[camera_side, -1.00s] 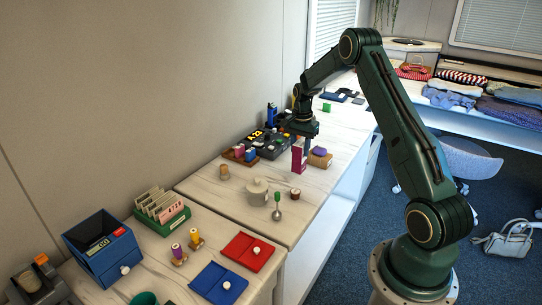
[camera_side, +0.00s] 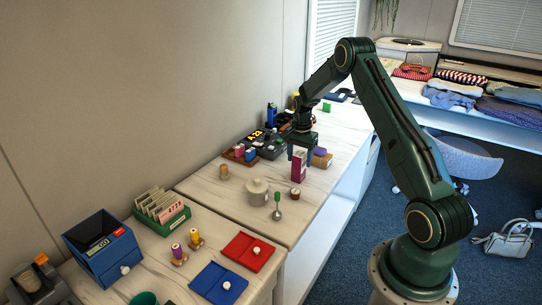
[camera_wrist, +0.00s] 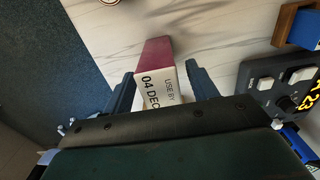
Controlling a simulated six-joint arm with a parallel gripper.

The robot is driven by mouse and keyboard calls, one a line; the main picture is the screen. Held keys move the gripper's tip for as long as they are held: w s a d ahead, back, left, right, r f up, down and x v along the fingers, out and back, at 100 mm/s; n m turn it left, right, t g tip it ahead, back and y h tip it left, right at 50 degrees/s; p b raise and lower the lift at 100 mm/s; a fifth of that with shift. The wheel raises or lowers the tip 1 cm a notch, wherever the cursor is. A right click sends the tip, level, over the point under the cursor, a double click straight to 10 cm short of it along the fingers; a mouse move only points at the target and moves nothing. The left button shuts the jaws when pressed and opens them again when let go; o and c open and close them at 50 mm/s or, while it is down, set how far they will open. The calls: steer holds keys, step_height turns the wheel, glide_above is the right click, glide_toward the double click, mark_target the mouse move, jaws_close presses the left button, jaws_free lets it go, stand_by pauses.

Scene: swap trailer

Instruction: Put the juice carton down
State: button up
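The juice carton (camera_side: 299,168) stands upright on the pale worktop, magenta with a pale printed part. In the wrist view the carton (camera_wrist: 156,52) shows its magenta side and a white top reading "USE BY 04 DEC". My gripper (camera_side: 301,154) is over the carton with its fingers apart, one on each side of its upper part. In the wrist view the fingers stand left and right of the carton, with narrow gaps that are hard to judge. The carton's base is partly hard to make out.
A dark panel with a lit display (camera_side: 266,143) and a wooden tray (camera_side: 240,155) lie to the left. A lidded pot (camera_side: 257,191) and a small round jar (camera_side: 295,192) stand nearer the front.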

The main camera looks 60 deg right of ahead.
steer(key=shift+r, duration=0.15)
step_height(320, 180, up, 12)
stand_by(0.8)
stand_by(0.5)
steer(key=s+a+r+n+t+h, duration=0.1)
steer(key=s+a+r+n, duration=0.25)
steer(key=a+r, duration=0.55)
steer(key=s+a+r+n+t, duration=0.1)
steer(key=s+a+r+n, duration=0.2)
steer(key=a+r+n, duration=0.55)
steer(key=s+a+f+n+t+y, duration=0.1)
steer(key=s+a+n+t, duration=0.2)
steer(key=s+a, duration=1.3)
steer(key=s+n, duration=0.2)
steer(key=n, duration=0.1)
steer(key=shift+s+a+f+t, duration=0.2)
steer(key=shift+s+f+t, duration=0.05)
steer(key=shift+s+t, duration=0.05)
